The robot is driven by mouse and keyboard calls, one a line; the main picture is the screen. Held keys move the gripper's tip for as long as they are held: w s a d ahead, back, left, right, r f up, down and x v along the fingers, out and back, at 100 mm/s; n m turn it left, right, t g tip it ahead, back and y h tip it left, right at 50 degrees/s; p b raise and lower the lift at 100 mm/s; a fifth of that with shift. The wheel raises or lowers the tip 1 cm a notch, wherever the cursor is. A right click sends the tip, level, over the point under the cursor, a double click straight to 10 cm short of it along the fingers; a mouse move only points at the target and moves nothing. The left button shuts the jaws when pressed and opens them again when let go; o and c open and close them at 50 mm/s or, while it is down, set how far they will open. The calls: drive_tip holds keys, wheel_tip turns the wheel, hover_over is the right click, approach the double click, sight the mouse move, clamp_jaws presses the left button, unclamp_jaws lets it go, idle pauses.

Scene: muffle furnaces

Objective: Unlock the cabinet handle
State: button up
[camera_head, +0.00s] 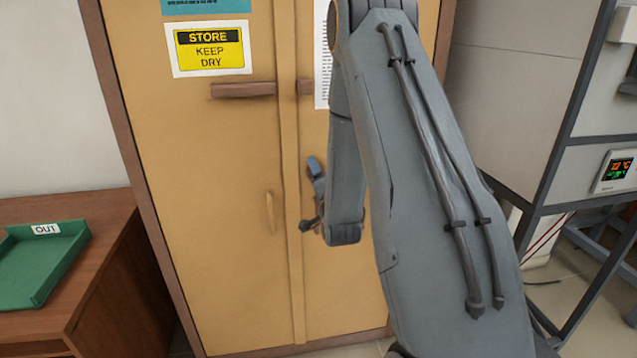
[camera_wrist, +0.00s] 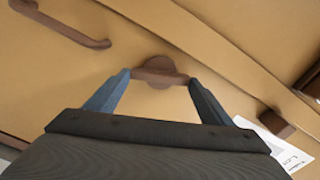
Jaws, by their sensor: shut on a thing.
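The cabinet (camera_head: 215,150) is tan with a brown frame, and its two doors are closed. In the wrist view a brown turn handle (camera_wrist: 156,72), a round disc with a short bar across it, sits on the door. My gripper (camera_wrist: 159,77) has one blue finger at each end of this bar and is shut on it. In the head view my gripper (camera_head: 313,198) is at the right door, just right of the middle seam. The turn handle is hidden there behind my gripper and arm.
A thin pull (camera_head: 269,212) is on the left door; another pull (camera_wrist: 70,25) is near the turn handle. A green tray (camera_head: 40,270) stands left.

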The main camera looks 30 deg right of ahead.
drive_tip(key=shift+m+b, duration=0.75)
drive_tip(key=shift+m, duration=1.25)
drive_tip(key=o, duration=1)
drive_tip(key=shift+d, duration=0.1)
drive_tip(key=shift+o, duration=0.2)
drive_tip(key=b+v, duration=0.2)
drive_tip(key=v, duration=0.6)
drive_tip(key=shift+w, duration=0.1)
